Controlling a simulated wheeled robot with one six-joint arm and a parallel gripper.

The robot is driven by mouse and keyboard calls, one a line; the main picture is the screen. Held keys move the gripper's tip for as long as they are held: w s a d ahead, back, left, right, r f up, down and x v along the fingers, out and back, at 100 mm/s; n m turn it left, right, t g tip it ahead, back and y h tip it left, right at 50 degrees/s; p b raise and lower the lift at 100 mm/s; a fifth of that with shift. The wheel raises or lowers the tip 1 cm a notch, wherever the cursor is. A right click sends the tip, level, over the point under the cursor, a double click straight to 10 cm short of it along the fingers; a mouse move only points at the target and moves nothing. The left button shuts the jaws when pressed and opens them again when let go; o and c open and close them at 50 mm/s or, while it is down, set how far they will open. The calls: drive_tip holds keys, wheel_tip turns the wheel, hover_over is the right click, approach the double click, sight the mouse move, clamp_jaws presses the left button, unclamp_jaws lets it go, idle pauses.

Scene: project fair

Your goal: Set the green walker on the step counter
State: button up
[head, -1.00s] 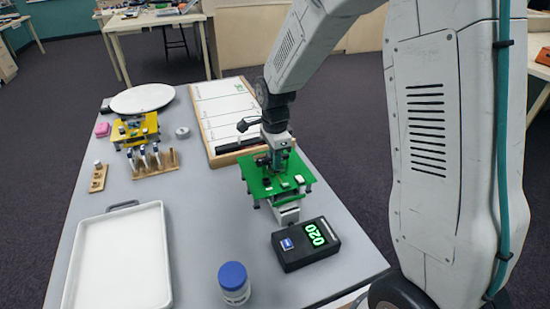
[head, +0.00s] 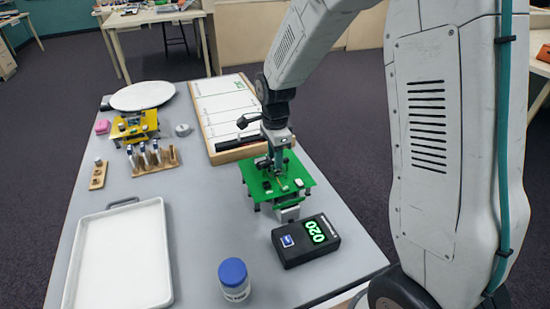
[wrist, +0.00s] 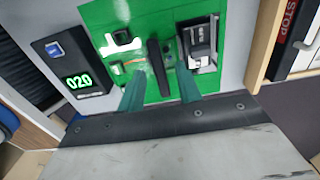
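The green walker (head: 268,190), a green board on legs with small parts on top, stands on the grey table. The step counter (head: 306,241) is a black box with a lit 020 display and a blue button, lying just in front of the walker; it also shows in the wrist view (wrist: 75,68). My gripper (head: 277,172) is right over the walker's board. In the wrist view its two teal fingers (wrist: 160,88) are apart, one on each side of a black upright piece (wrist: 158,65) on the board. Gaps show between fingers and piece.
A white tray (head: 118,258) is at the front left, and a blue-capped jar (head: 234,281) stands at the front edge. A yellow walker (head: 135,127), a tube rack (head: 153,162) and a white round plate (head: 142,95) are farther back. A whiteboard (head: 222,108) lies behind the green walker.

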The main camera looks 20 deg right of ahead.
wheel_tip(320, 180, up, 12)
drive_tip(key=s+d+r+n, duration=0.1)
drive_tip(key=s+r+n, duration=0.3)
drive_tip(key=s, duration=0.3)
drive_tip(key=s+d+r+n, duration=0.1)
drive_tip(key=s+r+n, duration=0.3)
drive_tip(key=s, duration=0.4)
drive_tip(key=s+d+n+t, duration=0.1)
drive_tip(key=s+n, duration=0.9)
drive_tip(key=s, duration=0.5)
drive_tip(key=shift+f, duration=0.45)
drive_tip(key=shift+c, duration=0.2)
